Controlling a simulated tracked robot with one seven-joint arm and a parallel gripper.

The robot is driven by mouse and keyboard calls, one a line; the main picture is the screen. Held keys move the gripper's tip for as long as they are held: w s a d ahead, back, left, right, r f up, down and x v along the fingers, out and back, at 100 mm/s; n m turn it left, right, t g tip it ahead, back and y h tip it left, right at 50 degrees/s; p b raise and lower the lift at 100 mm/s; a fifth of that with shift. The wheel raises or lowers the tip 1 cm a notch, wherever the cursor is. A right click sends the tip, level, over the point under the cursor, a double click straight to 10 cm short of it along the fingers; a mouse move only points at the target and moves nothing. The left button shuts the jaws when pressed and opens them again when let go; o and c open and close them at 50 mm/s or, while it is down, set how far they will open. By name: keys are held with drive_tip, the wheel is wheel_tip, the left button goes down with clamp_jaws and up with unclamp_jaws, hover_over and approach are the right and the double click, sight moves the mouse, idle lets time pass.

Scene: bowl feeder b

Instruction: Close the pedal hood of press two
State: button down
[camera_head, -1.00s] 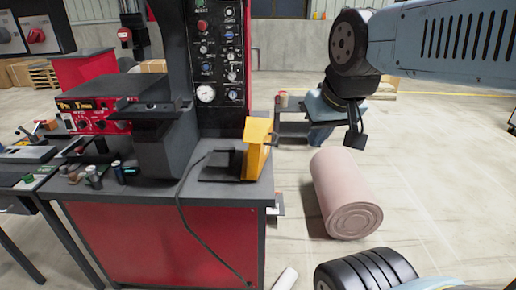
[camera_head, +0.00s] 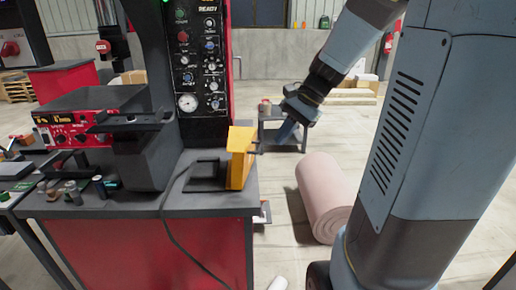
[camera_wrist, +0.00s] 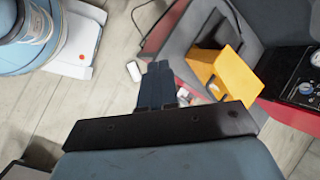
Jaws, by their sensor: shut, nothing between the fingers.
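The yellow pedal hood (camera_head: 238,158) stands raised at the right front corner of the press table (camera_head: 206,203), beside a dark base plate. It also shows in the wrist view (camera_wrist: 226,72), to the right of my fingers. My gripper (camera_head: 286,133) is just right of the hood in the head view, pointing down and left. In the wrist view my gripper's dark fingers (camera_wrist: 157,68) are together and empty. They appear apart from the hood; the exact gap cannot be told. The hood's far side is hidden in the head view.
The press column with its gauge panel (camera_head: 198,65) rises behind the table. A black cable (camera_head: 168,215) hangs down the table front. A pink roll (camera_head: 325,200) and a white cylinder (camera_head: 278,284) lie on the floor. A small stand (camera_head: 270,112) is behind my gripper.

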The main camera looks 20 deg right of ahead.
drive_tip(key=w+d+f+m+t+y, duration=0.4)
drive_tip(key=w+d+f+m+y, duration=0.1)
drive_tip(key=w+d+f+m, duration=0.9)
drive_tip(key=w+a+f, duration=0.1)
drive_tip(key=w+a, duration=0.2)
drive_tip(key=a, duration=0.2)
drive_tip(key=w+a+f+n, duration=0.1)
drive_tip(key=w+a, duration=0.1)
drive_tip(key=a, duration=0.3)
drive_tip(key=shift+w+f, duration=0.2)
drive_tip(key=shift+w, duration=0.2)
drive_tip(key=shift+a+r, duration=0.1)
drive_tip(key=shift+r, duration=0.05)
